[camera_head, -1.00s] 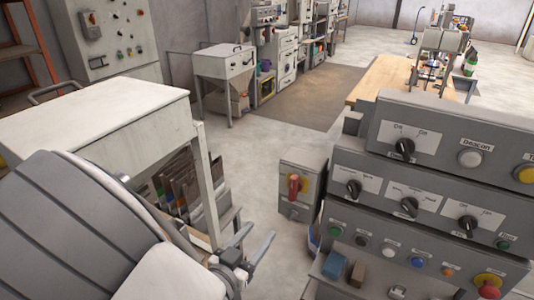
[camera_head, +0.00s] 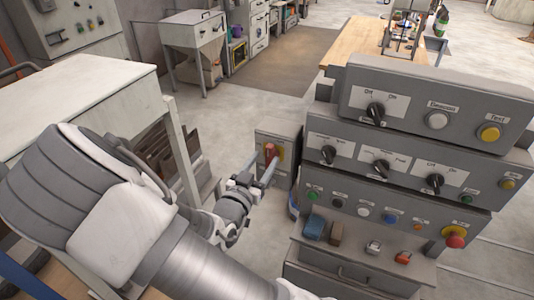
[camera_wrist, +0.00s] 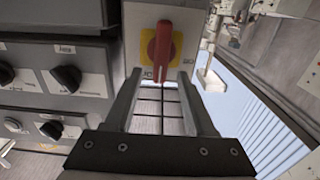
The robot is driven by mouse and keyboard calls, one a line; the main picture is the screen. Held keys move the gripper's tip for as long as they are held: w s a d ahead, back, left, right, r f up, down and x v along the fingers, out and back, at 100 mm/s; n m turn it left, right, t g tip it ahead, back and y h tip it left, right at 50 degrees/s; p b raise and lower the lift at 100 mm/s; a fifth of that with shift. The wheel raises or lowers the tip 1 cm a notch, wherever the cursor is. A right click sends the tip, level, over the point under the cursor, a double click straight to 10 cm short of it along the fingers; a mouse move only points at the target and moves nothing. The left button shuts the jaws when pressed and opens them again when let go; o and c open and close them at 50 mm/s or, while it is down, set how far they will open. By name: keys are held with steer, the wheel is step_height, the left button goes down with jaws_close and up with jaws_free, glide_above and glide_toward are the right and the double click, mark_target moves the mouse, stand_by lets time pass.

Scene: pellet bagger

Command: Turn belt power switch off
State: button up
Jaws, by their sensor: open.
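A red rotary handle (camera_head: 270,152) on a yellow plate sits on the face of a small grey box (camera_head: 280,133), left of the big console. I cannot read a label naming it the belt power switch. In the wrist view the red handle (camera_wrist: 162,45) stands upright over the yellow plate (camera_wrist: 150,48), with small lettering below it. My gripper (camera_head: 260,167) is right in front of this box. In the wrist view my gripper (camera_wrist: 160,77) is open, its two fingertips just below and to either side of the handle's lower end. Nothing is between the fingers.
The console (camera_head: 420,150) carries several black knobs and coloured buttons, with a red stop button (camera_head: 455,240) at lower right. A drawer ledge (camera_head: 365,258) below holds small blocks. A white-topped cabinet (camera_head: 75,95) stands at left. Open floor (camera_head: 235,118) lies behind the box.

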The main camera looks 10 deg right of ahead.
mark_target(270, 156)
steer(key=shift+x, duration=1.4)
steer(key=shift+s, duration=0.1)
jaws_close()
steer(key=shift+f, duration=0.1)
